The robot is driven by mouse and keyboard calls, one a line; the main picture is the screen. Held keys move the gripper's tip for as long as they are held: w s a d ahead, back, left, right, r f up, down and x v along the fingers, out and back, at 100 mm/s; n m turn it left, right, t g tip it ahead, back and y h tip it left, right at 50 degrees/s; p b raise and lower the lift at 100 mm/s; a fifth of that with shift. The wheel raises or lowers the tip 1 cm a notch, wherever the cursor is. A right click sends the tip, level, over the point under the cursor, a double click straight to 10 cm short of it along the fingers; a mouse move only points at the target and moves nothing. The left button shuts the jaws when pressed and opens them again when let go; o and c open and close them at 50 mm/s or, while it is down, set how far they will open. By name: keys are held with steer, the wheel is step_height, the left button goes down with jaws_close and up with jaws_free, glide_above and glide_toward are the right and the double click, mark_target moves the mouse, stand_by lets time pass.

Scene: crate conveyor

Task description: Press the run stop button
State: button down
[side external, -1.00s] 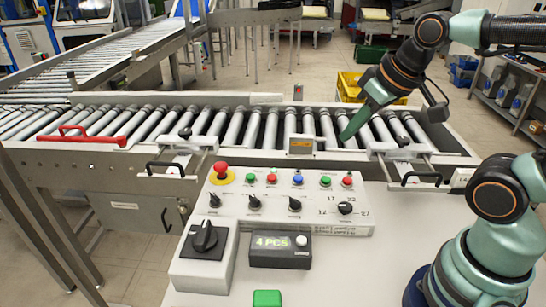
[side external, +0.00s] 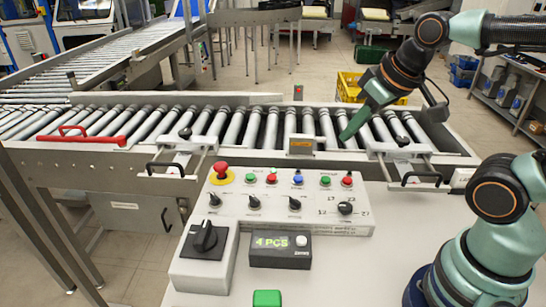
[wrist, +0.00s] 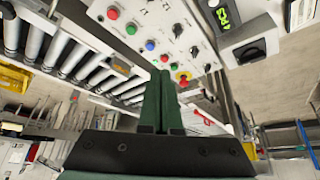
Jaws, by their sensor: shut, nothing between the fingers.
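The control panel (side external: 340,221) is a pale sloped box. From left to right it carries a red mushroom button on yellow (side external: 221,173), a green (side external: 250,180), a red (side external: 272,179), a blue (side external: 298,180), a green (side external: 325,181) and a red button (side external: 347,181). The labels are too small to read, so I cannot tell which is run stop. My gripper (side external: 345,138) is shut and empty, above the rollers behind the panel's right end. In the wrist view my green fingers (wrist: 158,76) are together, and the button row shows beyond them.
Dark knobs (side external: 295,203) line the panel below the buttons. In front stand a rotary switch box (side external: 190,272), a "4 PCS" display box (side external: 280,262) and a green block (side external: 267,298). The roller conveyor (side external: 230,128) runs behind, with black-handled clamps (side external: 410,178) at its edge.

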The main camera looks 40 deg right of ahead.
steer(key=shift+w, duration=0.1)
stand_by(0.4)
steer(key=n+t, duration=0.4)
steer(key=n, duration=0.5)
glide_above(276, 178)
step_height(276, 178, down, 9)
steer(key=shift+a, duration=0.1)
steer(key=shift+f, duration=4.35)
steer(key=shift+f, duration=0.2)
steer(key=shift+f, duration=0.25)
